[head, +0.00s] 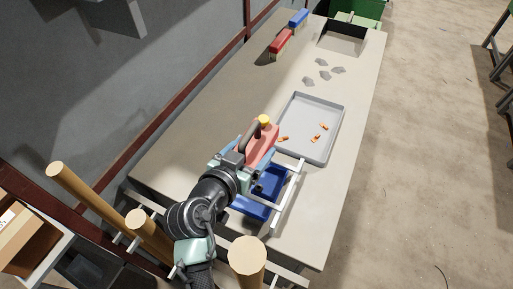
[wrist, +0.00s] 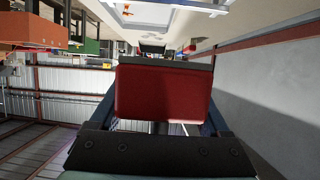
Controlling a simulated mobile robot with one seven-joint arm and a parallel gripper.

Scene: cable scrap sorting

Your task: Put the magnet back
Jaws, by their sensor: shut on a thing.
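The magnet, a red block (head: 262,143), is held in my gripper (head: 252,152) near the middle of the bench. A dark handle and a yellow knob show on its top in the head view. In the wrist view, the red block (wrist: 164,92) fills the space between my two fingers. My gripper is shut on it, above or beside a blue tray (head: 263,208); the height is hard to tell. My arm hides part of the blue tray.
A grey tray (head: 342,112) with a few orange pieces lies right of my gripper. Several grey scraps (head: 308,81) lie behind it. A red block on a stand (head: 279,43) and a blue one (head: 298,18) stand at the far left edge. A green bin (head: 367,8) stands beyond the bench.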

